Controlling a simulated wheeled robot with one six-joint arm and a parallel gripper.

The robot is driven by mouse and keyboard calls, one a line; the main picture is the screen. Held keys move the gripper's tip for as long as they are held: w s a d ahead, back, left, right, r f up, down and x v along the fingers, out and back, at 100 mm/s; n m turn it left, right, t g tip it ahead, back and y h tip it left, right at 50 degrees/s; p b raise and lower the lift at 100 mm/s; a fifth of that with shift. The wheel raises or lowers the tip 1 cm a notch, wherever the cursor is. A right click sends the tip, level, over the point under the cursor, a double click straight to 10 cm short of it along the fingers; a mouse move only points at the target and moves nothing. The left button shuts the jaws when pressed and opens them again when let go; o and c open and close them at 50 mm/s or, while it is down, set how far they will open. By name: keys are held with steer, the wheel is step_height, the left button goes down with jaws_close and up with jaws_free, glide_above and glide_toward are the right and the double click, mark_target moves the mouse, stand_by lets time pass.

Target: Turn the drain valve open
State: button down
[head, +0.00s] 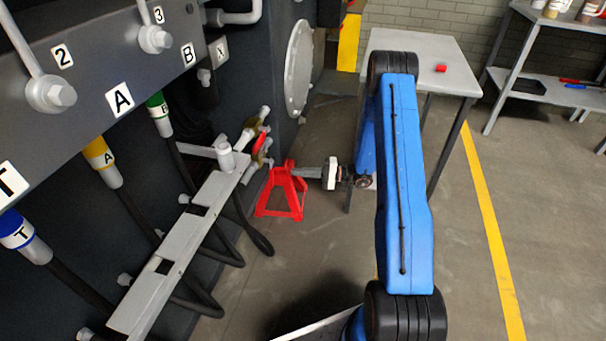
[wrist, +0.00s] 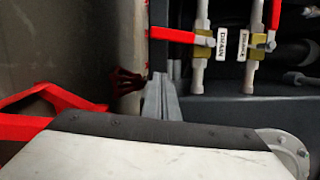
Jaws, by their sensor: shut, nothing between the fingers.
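The drain valve shows in the wrist view as a yellow body (wrist: 203,38) on a pale vertical pipe, beside a white tag reading DRAIN (wrist: 222,42). Its red lever (wrist: 172,34) points left, crosswise to the pipe. My gripper (wrist: 158,78) is shut and empty, its grey fingers below the lever in the picture and apart from it. In the head view my gripper (head: 296,172) points left towards the chassis, above the red stand. The valves (head: 259,146) are small and partly hidden there, so I cannot tell them apart.
A second yellow valve (wrist: 259,41) with its own tag stands right of the drain valve, its red lever (wrist: 276,14) pointing up along the pipe. A red stand (head: 281,192) is below my gripper. A grey bench (head: 420,50) stands behind my arm. Floor at right is clear.

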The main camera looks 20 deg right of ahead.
mark_target(272, 173)
steer(key=shift+s+a+r, duration=0.1)
steer(key=shift+s+a, duration=0.05)
steer(key=shift+a, duration=1.2)
steer(key=shift+s+a+r, duration=0.15)
steer(key=shift+a, duration=1.15)
steer(key=shift+s+a+r, duration=0.1)
steer(key=shift+s+a, duration=0.05)
steer(key=shift+a, duration=1.2)
steer(key=shift+a, duration=0.1)
